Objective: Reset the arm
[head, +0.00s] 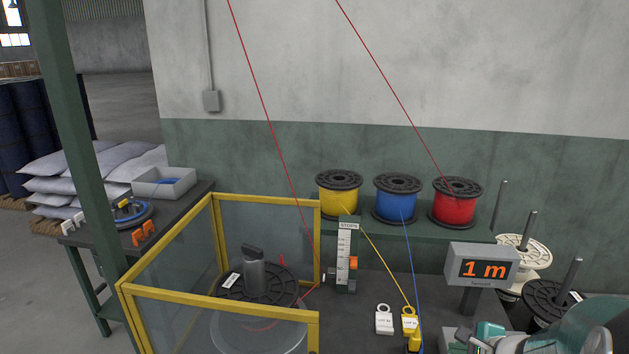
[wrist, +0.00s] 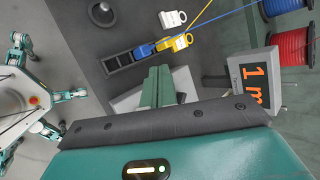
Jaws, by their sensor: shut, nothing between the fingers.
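My gripper (wrist: 158,74) shows in the wrist view as two green fingers pressed together, with nothing between them. It is over the dark bench (wrist: 85,45), close to a black slotted holder (wrist: 122,60). A blue plug (wrist: 145,50) and a yellow plug (wrist: 163,44) are at the end of this holder nearest the fingers. In the head view, teal parts of my arm show at the bottom right corner. The fingertips cannot be made out there.
Yellow (head: 339,197), blue (head: 397,200) and red (head: 455,205) spools stand on the back shelf. The "1 m" display (head: 482,267) stands close right of my arm's fingers. A yellow-framed guard (head: 220,299) encloses a black reel (head: 230,288). Red, yellow and blue wires cross the space.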

